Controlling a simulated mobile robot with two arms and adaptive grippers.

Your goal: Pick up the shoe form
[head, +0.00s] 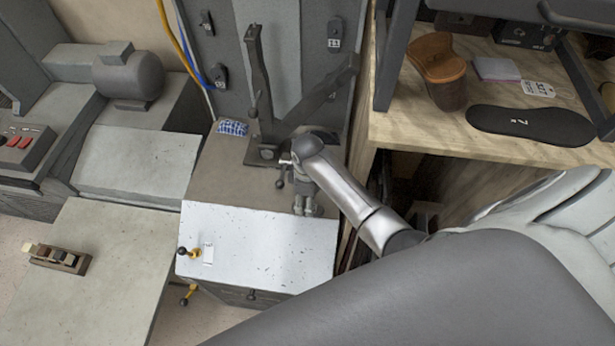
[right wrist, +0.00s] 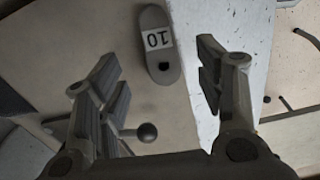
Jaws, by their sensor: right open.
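A brown shoe form (head: 437,65) stands on the wooden shelf at the upper right in the head view. It is well away from my right gripper (head: 305,208), which hangs over the machine's work surface. In the right wrist view the jaws of my right gripper (right wrist: 160,78) are spread wide with nothing between the pads. A grey rounded piece (right wrist: 160,65) labelled 10, with a dark hole at one end, lies beyond and between the fingertips; in the head view I cannot make it out. My left gripper is not in view.
A black sole (head: 530,125) and a pink-grey block (head: 496,69) lie on the shelf (head: 400,125). A tall lever (head: 262,90) stands behind my right gripper. A black ball knob (right wrist: 147,132) is close to its left finger. The white speckled plate (head: 265,240) is mostly clear.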

